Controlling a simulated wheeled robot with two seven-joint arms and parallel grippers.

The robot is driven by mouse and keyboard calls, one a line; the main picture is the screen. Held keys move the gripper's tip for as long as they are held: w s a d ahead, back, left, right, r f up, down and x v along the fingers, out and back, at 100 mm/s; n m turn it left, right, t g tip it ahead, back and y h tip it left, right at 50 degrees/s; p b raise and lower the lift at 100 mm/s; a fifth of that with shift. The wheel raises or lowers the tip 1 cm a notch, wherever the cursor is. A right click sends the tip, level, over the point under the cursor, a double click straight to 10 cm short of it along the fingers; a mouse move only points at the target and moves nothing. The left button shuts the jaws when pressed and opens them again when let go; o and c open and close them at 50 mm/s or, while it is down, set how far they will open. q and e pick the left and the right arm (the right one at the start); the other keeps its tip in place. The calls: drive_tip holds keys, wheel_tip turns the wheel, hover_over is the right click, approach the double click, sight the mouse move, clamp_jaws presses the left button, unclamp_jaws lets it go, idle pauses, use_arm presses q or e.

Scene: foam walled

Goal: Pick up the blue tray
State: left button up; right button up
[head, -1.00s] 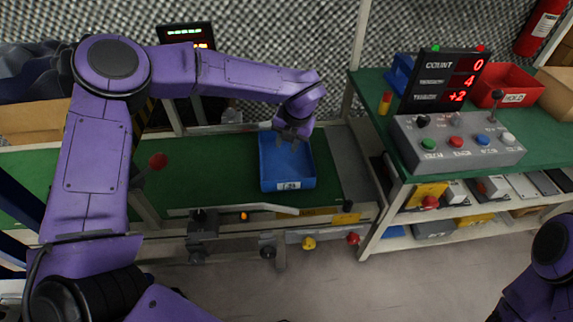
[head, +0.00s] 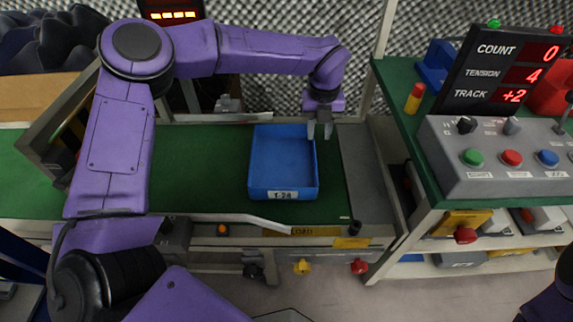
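The blue tray (head: 283,187) lies flat on the green conveyor belt, with a "T-24" label on its front wall. It looks empty. My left gripper (head: 319,131) points down at the tray's right wall, toward the back corner. Its two grey fingers look apart, one on the inner side of the rim and one on the outer side. I cannot tell whether they touch the wall. Only a bit of my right arm shows at the lower right corner; its gripper is out of view.
A control box (head: 500,170) with coloured buttons and a count display (head: 505,72) stand on the green bench at the right. A metal rail (head: 250,220) runs along the belt's front. Green belt (head: 200,165) left of the tray is clear.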

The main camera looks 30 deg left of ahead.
sight(315, 157)
use_arm(q)
drive_tip(key=f+b, duration=0.1)
drive_tip(key=f, duration=0.2)
drive_tip(key=f+b, duration=0.1)
drive_tip(key=f, duration=0.3)
drive_tip(key=f+b, duration=0.1)
drive_tip(key=f, duration=0.2)
drive_tip(key=shift+s+f, duration=0.15)
drive_tip(key=shift+s, duration=0.15)
clamp_jaws()
